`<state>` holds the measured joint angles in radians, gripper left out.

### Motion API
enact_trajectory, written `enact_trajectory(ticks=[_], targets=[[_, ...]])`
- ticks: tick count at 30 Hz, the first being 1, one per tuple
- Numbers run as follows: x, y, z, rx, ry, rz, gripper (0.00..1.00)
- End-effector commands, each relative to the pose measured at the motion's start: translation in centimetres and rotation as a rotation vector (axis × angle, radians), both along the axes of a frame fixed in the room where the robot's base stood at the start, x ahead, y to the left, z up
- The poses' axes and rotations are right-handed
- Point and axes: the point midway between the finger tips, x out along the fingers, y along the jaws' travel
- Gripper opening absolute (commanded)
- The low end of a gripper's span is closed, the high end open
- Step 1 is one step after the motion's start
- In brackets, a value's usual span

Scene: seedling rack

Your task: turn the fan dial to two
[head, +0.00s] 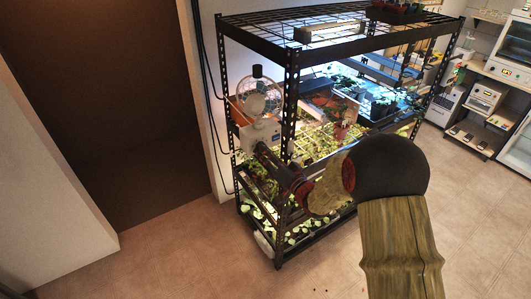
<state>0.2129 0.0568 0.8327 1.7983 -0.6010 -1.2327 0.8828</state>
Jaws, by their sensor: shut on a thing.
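A fan (272,92) with a round wire cage and a pale rounded motor housing (255,104) is at the left end of the rack. A white box-shaped body (262,132) sits just below the housing. My arm reaches from the lower right to this white body. My gripper (260,147) is at its lower front, small and dark, and appears shut on the fan dial there. The dial, its markings and my fingertips are too small or hidden to read, so I cannot tell the dial's setting.
The black wire rack (289,150) holds lit shelves of green seedlings (318,143). A rack post stands close to the right of my gripper. Black cables hang on the wall at left. A shelf unit (490,95) with devices stands at far right. The floor (190,255) in front is clear.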

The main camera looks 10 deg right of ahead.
Motion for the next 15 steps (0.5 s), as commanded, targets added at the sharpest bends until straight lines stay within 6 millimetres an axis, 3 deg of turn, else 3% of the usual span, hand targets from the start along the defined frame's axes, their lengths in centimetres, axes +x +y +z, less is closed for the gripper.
enact_trajectory(ticks=[9, 10, 15], targets=[[0.0, -0.03, -0.03, 0.0, 0.001, -0.001, 0.0], [-0.01, -0.03, -0.03, 0.0, 0.001, -0.001, 0.27], [0.0, -0.03, -0.02, 0.0, 0.001, -0.001, 0.37]])
